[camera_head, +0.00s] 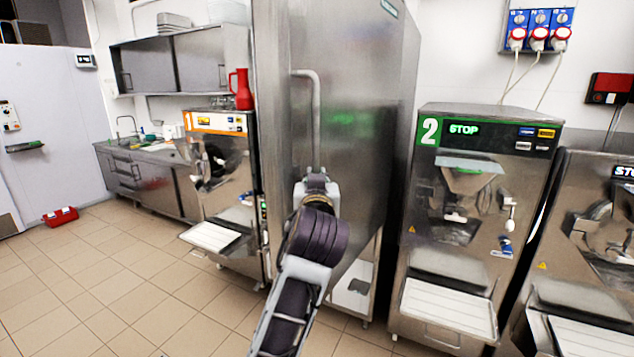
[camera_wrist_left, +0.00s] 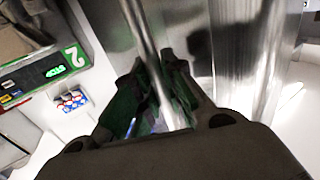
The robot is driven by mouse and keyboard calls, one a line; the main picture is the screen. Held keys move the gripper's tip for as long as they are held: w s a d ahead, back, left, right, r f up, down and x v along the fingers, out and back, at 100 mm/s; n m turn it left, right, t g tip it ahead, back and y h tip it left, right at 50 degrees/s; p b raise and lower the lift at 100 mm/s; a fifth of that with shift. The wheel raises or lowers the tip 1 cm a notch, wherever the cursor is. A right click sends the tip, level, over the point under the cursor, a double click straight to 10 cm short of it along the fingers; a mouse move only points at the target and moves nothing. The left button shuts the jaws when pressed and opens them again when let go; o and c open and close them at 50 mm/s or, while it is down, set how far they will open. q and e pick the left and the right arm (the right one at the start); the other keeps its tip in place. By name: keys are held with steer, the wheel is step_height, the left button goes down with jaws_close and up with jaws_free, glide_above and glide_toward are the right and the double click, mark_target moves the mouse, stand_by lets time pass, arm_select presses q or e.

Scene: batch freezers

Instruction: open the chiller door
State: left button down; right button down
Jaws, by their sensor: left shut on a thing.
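The chiller is the tall stainless steel cabinet in the middle of the head view, and its door (camera_head: 349,120) faces me with a long vertical bar handle (camera_head: 316,115). My left gripper (camera_head: 317,183) is at the lower part of this handle, with the arm reaching up from below. In the left wrist view the bar handle (camera_wrist_left: 143,32) runs down between the two fingers of the left gripper (camera_wrist_left: 158,95), which is shut on it. My gripper and forearm hide the handle's lower end and part of the door. I cannot tell whether the door stands ajar. My right gripper is not in view.
Batch freezer 2 (camera_head: 463,180) stands right of the chiller, with another machine (camera_head: 590,225) beyond it. An orange-labelled machine (camera_head: 222,165) stands close on the left, with a red jug (camera_head: 241,90) on top. The tiled floor (camera_head: 110,285) is clear at the left front.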

mark_target(316, 138)
arm_select(q)
steer(key=c, duration=1.5)
jaws_free()
steer(key=shift+o, duration=0.2)
steer(key=shift+r, duration=4.95)
jaws_close()
